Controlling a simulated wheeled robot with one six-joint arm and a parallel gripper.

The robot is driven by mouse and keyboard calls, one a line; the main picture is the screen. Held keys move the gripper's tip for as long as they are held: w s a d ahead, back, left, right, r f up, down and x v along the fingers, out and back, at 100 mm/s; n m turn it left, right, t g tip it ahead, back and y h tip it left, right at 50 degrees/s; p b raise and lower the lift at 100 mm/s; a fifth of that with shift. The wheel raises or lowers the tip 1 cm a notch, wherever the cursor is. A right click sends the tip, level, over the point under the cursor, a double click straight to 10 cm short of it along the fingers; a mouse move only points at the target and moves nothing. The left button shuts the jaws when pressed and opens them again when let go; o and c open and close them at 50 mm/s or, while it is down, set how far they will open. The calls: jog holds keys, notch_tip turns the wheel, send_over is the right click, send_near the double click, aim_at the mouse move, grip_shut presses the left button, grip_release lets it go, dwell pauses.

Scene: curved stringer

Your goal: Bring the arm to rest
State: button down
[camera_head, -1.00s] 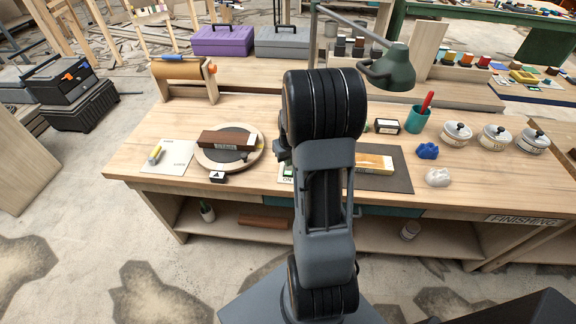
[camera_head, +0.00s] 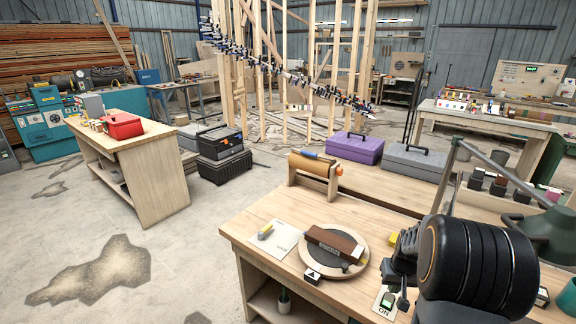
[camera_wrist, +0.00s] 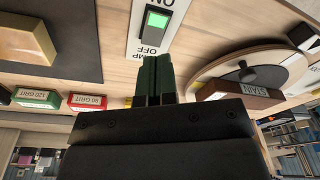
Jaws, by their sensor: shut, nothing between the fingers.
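My gripper (camera_wrist: 153,78) is shut and empty in the wrist view, its dark green fingers pressed together. They point toward a lamp switch plate (camera_wrist: 147,40) with a lit green button. In the head view my arm fills the lower right, over the right part of the workbench (camera_head: 262,210); its black rounded joint hides part of the bench and the gripper's fingertips cannot be made out. The switch plate (camera_head: 386,303) shows just below the arm there.
A turntable (camera_head: 328,259) bears a brown block (camera_head: 334,243). A paper roll holder (camera_head: 313,176) and a green lamp (camera_head: 548,232) stand near. Purple (camera_head: 355,148) and grey (camera_head: 415,163) toolboxes lie behind. Bare floor is open at left, before a bench with a red box (camera_head: 122,126).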

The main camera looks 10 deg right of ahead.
jog(key=shift+s+a+f+m+g+y, duration=0.15)
jog(key=shift+s+a+f+g, duration=0.15)
jog(key=shift+s, duration=0.25)
jog(key=shift+s+a+f+m+g+y, duration=0.1)
jog(key=shift+s+a+m+g+y, duration=0.1)
jog(key=shift+s+a, duration=0.25)
jog(key=s+a+r+n+t, duration=0.1)
jog(key=s+a+r+n, duration=0.1)
jog(key=s+a+r, duration=0.3)
jog(key=s+a+r+n+t, duration=0.2)
jog(key=s+a+r, duration=0.2)
jog(key=a+r, duration=0.6)
jog(key=a, duration=0.4)
jog(key=shift+s+r, duration=0.2)
jog(key=shift+s, duration=0.2)
